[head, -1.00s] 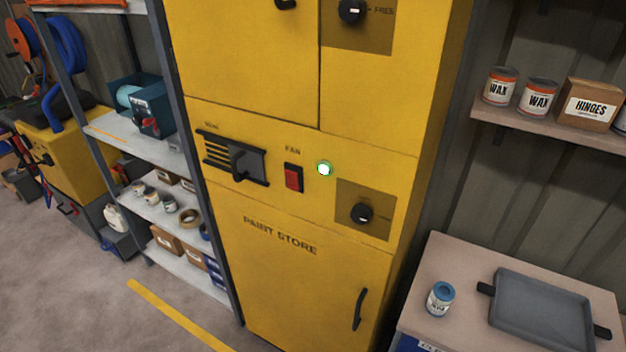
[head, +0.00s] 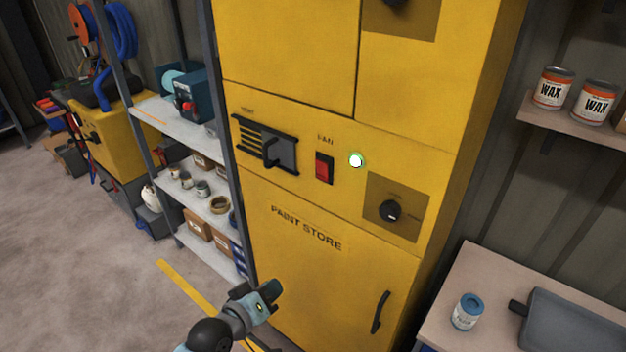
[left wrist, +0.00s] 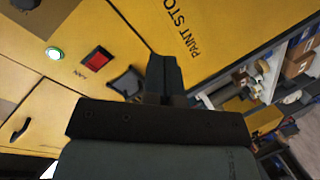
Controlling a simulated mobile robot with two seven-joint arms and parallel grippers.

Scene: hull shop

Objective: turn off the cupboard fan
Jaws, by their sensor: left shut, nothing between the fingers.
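The yellow paint store cupboard (head: 330,290) stands in the middle of the head view. Its red fan rocker switch (head: 324,168) sits in a black frame under the word FAN. A round lamp (head: 356,160) glows white-green to the right of the switch. In the left wrist view the switch (left wrist: 97,59) and the lit lamp (left wrist: 54,54) show to the left of the fingers. My left gripper (head: 270,291) is shut and empty, below and left of the switch and apart from it. It also shows in the left wrist view (left wrist: 165,75). My right gripper is not in view.
A vent slider (head: 275,152) is left of the switch, and a dark knob (head: 389,211) is lower right. A door handle (head: 380,312) sticks out below. Shelving (head: 205,200) stands at left; a bench with a can (head: 467,311) and tray (head: 575,325) is at right.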

